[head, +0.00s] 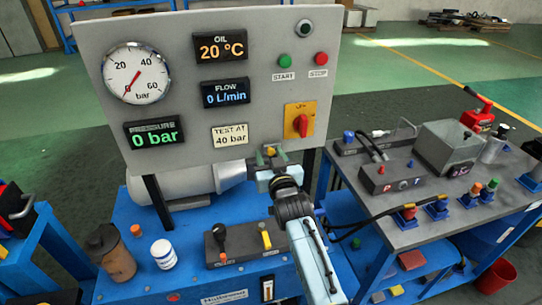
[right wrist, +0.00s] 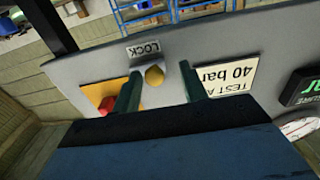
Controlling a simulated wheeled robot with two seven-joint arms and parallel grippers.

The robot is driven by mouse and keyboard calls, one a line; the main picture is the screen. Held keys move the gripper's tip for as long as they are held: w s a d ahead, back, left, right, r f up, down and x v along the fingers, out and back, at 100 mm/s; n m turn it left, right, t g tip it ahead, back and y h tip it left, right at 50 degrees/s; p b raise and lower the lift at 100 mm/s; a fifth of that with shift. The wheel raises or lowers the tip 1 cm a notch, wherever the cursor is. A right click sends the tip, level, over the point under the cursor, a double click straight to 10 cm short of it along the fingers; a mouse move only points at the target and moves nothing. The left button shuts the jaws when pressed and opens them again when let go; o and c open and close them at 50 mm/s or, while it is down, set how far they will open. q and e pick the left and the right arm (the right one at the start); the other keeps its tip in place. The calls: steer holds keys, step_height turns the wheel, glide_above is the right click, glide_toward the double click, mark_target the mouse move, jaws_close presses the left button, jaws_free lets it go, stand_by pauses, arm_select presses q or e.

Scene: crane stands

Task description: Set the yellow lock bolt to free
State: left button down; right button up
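The yellow lock bolt (right wrist: 154,75) is a small rounded yellow knob on the grey panel, beside a LOCK label (right wrist: 143,49) in the right wrist view. In the head view its yellow top (head: 270,151) shows at the panel's lower edge, partly hidden by my gripper. My right gripper (head: 270,158) is at the bolt. Its two green fingers (right wrist: 160,88) stand apart on either side of the knob, with a visible gap on the right side. Whether the left finger touches it I cannot tell. My left gripper is out of view.
The panel (head: 180,55) carries gauges, START and STOP buttons and a red rotary switch (head: 301,125). Below, a box on the blue bench (head: 200,275) has a black-knobbed lever (head: 219,232) and a yellow lever (head: 266,240). A brown bottle (head: 112,252) and white jar (head: 163,253) stand left.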

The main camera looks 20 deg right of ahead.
steer(key=shift+s+d, duration=0.1)
steer(key=shift+s, duration=0.05)
steer(key=shift+s, duration=0.3)
steer(key=s+p, duration=0.1)
steer(key=s, duration=1.1)
steer(key=shift+s+a, duration=0.25)
steer(key=shift+a, duration=0.1)
